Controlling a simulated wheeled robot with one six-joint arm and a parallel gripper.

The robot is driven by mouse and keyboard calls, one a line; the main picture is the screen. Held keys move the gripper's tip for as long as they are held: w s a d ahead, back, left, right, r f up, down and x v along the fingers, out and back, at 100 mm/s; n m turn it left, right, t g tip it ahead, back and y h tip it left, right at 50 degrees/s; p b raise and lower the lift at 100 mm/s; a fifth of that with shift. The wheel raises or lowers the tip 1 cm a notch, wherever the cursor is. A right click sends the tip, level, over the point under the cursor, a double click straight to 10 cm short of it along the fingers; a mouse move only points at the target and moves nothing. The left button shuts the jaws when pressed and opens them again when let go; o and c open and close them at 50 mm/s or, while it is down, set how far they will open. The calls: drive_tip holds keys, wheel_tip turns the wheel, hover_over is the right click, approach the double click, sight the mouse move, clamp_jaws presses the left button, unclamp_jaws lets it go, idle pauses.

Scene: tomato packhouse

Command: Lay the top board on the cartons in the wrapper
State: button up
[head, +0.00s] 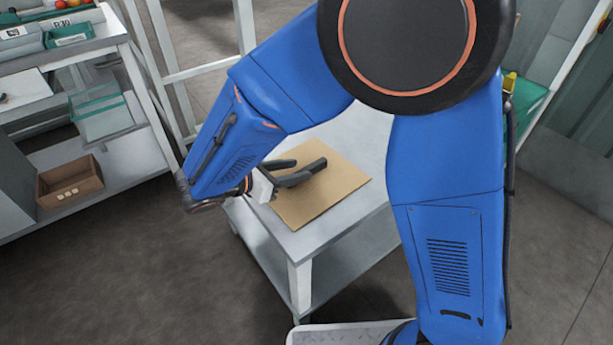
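A flat tan-brown board (342,188) lies on the top of a light grey table (270,228) in the middle of the view. My gripper (312,161) is over the board's left part, reaching in from the left. Its two black fingers are apart, with no object visible between them. I cannot tell whether the fingers touch the board. My arm hides part of the table behind the board. I do not see the cartons or the wrapper in this view.
At the left, a shelf unit (130,155) holds a brown open box (70,182) and a green-edged clear bin (100,110). A white frame (205,70) stands behind the table. A green-topped bench (530,100) is at the right. The floor at front left is clear.

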sight(304, 170)
drive_tip(key=x, duration=0.4)
drive_tip(key=shift+d+f, duration=0.15)
drive_tip(key=shift+d, duration=0.15)
clamp_jaws()
wheel_tip(304, 170, up, 4)
drive_tip(key=shift+f, duration=0.15)
drive_tip(key=s+a, duration=1.1)
drive_tip(key=a, duration=0.3)
drive_tip(key=shift+a, duration=0.3)
